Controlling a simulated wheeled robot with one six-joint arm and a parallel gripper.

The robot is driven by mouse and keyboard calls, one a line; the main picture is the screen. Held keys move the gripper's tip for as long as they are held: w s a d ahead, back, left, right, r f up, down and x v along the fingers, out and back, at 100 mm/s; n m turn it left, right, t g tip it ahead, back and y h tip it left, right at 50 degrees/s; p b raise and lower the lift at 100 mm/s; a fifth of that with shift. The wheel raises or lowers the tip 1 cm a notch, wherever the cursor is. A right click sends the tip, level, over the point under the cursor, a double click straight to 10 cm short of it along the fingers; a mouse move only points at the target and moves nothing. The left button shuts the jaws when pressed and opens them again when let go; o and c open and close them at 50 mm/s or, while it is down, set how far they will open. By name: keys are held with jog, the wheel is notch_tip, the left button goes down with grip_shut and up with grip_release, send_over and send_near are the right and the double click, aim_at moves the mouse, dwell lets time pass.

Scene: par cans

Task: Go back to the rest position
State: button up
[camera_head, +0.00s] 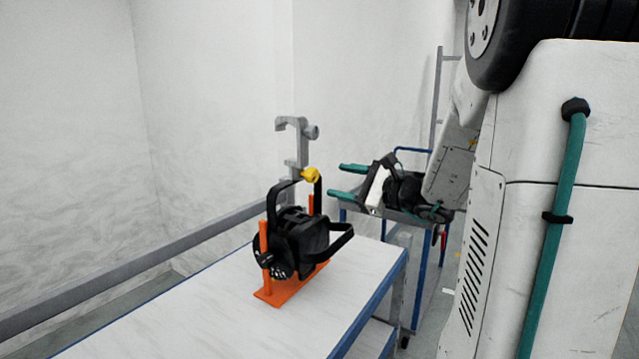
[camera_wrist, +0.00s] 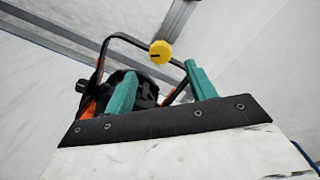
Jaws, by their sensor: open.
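My gripper (camera_head: 346,181) is open and empty, with two teal fingers pointing left in the head view. In the wrist view the spread fingers (camera_wrist: 160,88) show in front of the par can. The black par can (camera_head: 298,240) sits in an orange stand (camera_head: 282,290) on the white table, to the left of and lower than my gripper. Its yellow knob (camera_head: 311,174) and grey hook clamp (camera_head: 297,140) stand up above it. In the wrist view the par can (camera_wrist: 146,88) is partly hidden by the fingers, and the yellow knob (camera_wrist: 160,52) lies between and beyond them.
The white table (camera_head: 190,315) has a blue edge and is bare around the stand. A grey rail (camera_head: 150,258) runs behind it. A blue-framed cart (camera_head: 420,275) stands behind my arm at the right. White walls close off the back and left.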

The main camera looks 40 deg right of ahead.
jog(key=shift+a+f, duration=0.1)
jog(key=s+a+f+n+g+y, duration=0.1)
jog(key=s+a+f+n+g, duration=0.35)
jog(key=a, duration=0.25)
jog(key=s+a+f+n+g+y, duration=0.2)
jog(key=s+a+f+n+g, duration=0.25)
jog(key=a+g, duration=0.2)
jog(key=s+a+n+g+h, duration=0.2)
jog(key=s+a+n+h, duration=0.2)
jog(key=s+n, duration=0.3)
jog(key=s+a+n+g+h, duration=0.2)
jog(key=s+a+n+h, duration=0.2)
jog(key=s+n, duration=0.3)
jog(key=shift+s+a+r+n+g+h, duration=0.35)
jog(key=shift+s+h, duration=0.25)
jog(key=shift+s, duration=0.7)
